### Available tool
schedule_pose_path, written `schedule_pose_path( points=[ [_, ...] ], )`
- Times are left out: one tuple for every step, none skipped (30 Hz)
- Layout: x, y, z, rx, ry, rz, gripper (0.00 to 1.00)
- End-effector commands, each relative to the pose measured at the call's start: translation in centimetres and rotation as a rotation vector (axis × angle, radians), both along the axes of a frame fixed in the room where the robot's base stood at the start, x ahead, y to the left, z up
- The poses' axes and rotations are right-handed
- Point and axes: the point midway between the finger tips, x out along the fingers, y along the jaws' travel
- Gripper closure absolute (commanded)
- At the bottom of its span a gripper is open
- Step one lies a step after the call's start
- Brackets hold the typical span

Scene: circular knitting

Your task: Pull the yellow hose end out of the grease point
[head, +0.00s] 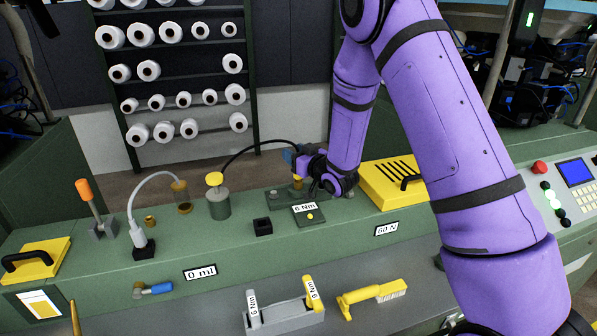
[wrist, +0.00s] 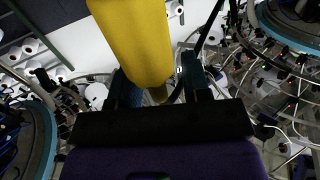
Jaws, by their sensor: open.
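The yellow hose end (wrist: 135,40) fills the upper middle of the wrist view, with a narrower brass-coloured part (wrist: 158,95) at its near end. My gripper (wrist: 160,82) is open, with its dark fingers on either side of it; whether they touch it I cannot tell. In the head view my gripper (head: 297,158) is at the end of the purple arm, low over the green bench. A small yellow piece (head: 297,181) shows just below the fingers. A black hose (head: 255,148) arcs there from the yellow-topped green pot (head: 216,204). The grease point itself is mostly hidden.
A pale hose (head: 148,182) with a grey connector stands left.

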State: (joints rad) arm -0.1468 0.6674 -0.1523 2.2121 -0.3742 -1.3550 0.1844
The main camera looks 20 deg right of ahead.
Motion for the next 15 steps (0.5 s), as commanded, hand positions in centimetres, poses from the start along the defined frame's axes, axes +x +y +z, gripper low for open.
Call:
schedule_pose_path(
  points=[
    [0.23, 0.08, 0.02, 0.000, -0.001, 0.000, 0.56],
    [0.28, 0.11, 0.02, 0.000, 0.000, 0.000, 0.56],
    [0.32, 0.11, 0.02, 0.000, 0.000, -0.001, 0.56],
    [0.32, 0.11, 0.02, 0.000, 0.000, -0.001, 0.56],
    [0.31, 0.11, 0.02, 0.000, 0.000, -0.001, 0.56],
    [0.30, 0.10, 0.02, 0.000, 0.000, -0.001, 0.56],
    [0.29, 0.10, 0.02, 0.000, 0.000, -0.001, 0.56],
    [0.29, 0.11, 0.01, 0.000, 0.000, -0.001, 0.56],
    [0.29, 0.11, 0.02, 0.000, 0.000, -0.001, 0.65],
    [0.28, 0.11, 0.01, 0.000, 0.000, -0.001, 0.72],
    [0.28, 0.11, 0.01, 0.000, 0.000, -0.001, 0.79],
    [0.28, 0.11, 0.01, 0.000, 0.000, -0.001, 0.88],
    [0.27, 0.10, 0.01, 0.000, 0.000, -0.001, 0.95],
    [0.27, 0.10, 0.01, 0.000, 0.000, -0.001, 1.00],
    [0.27, 0.10, 0.01, 0.000, 0.000, 0.000, 1.00]
  ],
)
